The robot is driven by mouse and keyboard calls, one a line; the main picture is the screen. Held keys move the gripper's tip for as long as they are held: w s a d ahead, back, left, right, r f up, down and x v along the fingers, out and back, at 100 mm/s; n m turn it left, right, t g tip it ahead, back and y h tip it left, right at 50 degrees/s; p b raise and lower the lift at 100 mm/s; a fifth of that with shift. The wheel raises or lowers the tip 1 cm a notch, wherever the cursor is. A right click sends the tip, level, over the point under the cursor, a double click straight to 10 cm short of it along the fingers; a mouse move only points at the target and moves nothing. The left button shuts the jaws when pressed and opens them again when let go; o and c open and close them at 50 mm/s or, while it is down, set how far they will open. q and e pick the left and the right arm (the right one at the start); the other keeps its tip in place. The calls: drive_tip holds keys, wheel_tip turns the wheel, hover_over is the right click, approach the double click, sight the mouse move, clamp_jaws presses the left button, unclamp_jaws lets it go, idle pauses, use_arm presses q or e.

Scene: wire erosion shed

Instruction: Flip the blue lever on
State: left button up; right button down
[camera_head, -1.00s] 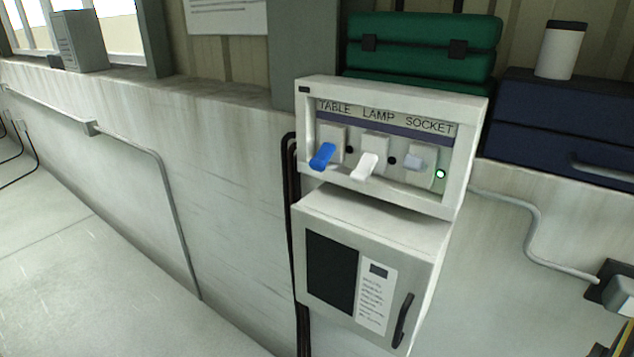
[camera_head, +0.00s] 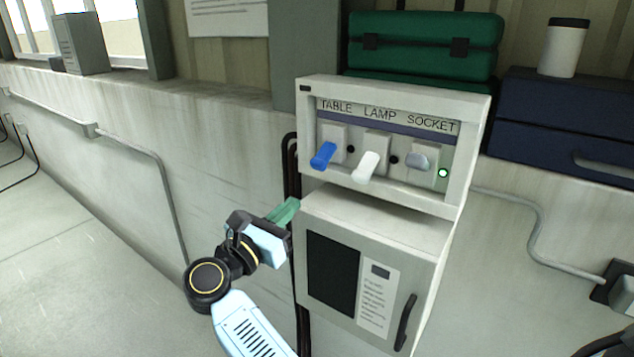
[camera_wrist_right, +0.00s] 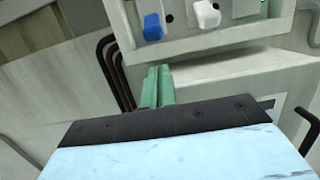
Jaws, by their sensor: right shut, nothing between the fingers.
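The blue lever (camera_head: 323,155) is the leftmost of three switches on the white panel (camera_head: 388,194), under the word TABLE. It slants down and outward. My right gripper (camera_head: 293,205) is below and to the left of the blue lever, apart from it. Its green fingers are shut with nothing between them. In the right wrist view the closed fingers (camera_wrist_right: 158,82) point up toward the panel's lower edge, and the blue lever (camera_wrist_right: 153,27) is just beyond them. My left gripper is not in view.
A white lever (camera_head: 366,167) under LAMP and a grey lever (camera_head: 418,161) under SOCKET sit to the right. A green light (camera_head: 443,173) glows beside the grey one. A cabinet (camera_head: 428,240) juts out below. Black cables (camera_head: 290,160) run down the wall at left.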

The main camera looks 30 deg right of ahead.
sight(324, 157)
drive_tip(key=p+x, duration=0.3)
drive_tip(key=x, duration=0.7)
drive_tip(key=shift+f, duration=0.1)
idle(0.3)
